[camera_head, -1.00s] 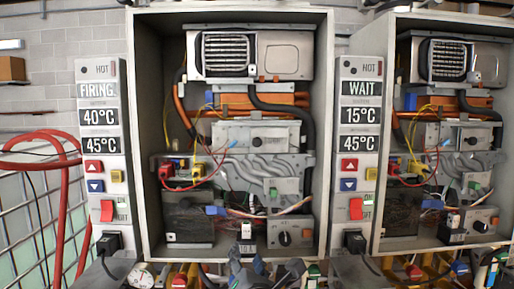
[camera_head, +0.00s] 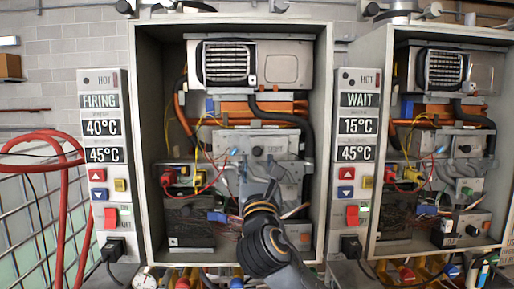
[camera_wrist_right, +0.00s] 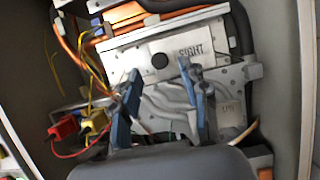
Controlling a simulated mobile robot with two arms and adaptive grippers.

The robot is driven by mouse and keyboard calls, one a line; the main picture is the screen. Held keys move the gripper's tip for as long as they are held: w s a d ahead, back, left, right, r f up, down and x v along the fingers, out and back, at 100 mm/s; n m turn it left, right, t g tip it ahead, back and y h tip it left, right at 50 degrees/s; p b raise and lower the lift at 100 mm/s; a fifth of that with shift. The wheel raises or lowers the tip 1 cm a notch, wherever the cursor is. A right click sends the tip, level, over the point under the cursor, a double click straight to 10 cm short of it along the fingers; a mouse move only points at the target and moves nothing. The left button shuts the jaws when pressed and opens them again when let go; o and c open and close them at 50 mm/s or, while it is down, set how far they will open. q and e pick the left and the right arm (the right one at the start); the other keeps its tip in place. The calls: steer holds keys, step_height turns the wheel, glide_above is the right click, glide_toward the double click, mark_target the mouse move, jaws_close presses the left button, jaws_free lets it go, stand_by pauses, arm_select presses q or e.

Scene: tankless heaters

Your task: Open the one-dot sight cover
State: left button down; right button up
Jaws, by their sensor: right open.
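The left heater's sight cover (camera_head: 280,146) is a pale metal plate with a dark round knob (camera_head: 257,151), below the copper pipes. In the right wrist view the plate (camera_wrist_right: 125,58) bears the word SIGHT beside its knob (camera_wrist_right: 160,62) and lies flat over the opening. No dot mark is readable. A similar plate (camera_head: 478,142) sits in the right heater. My right gripper (camera_head: 260,176) is in front of the left heater, just below the plate. Its two blue-grey fingers (camera_wrist_right: 158,72) are apart and empty, with the knob above the gap between them. My left gripper is not in view.
The open left cabinet has side walls (camera_head: 319,120) around the work area. Red and yellow connectors (camera_head: 168,178) with thin wires hang left of the gripper. A black hose (camera_head: 306,130) runs at the right. A control panel (camera_head: 102,150) reads FIRING; the other (camera_head: 357,150) reads WAIT.

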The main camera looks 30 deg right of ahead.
mark_target(257, 154)
steer(key=shift+p+x, duration=0.55)
steer(key=shift+x, duration=1.4)
jaws_close()
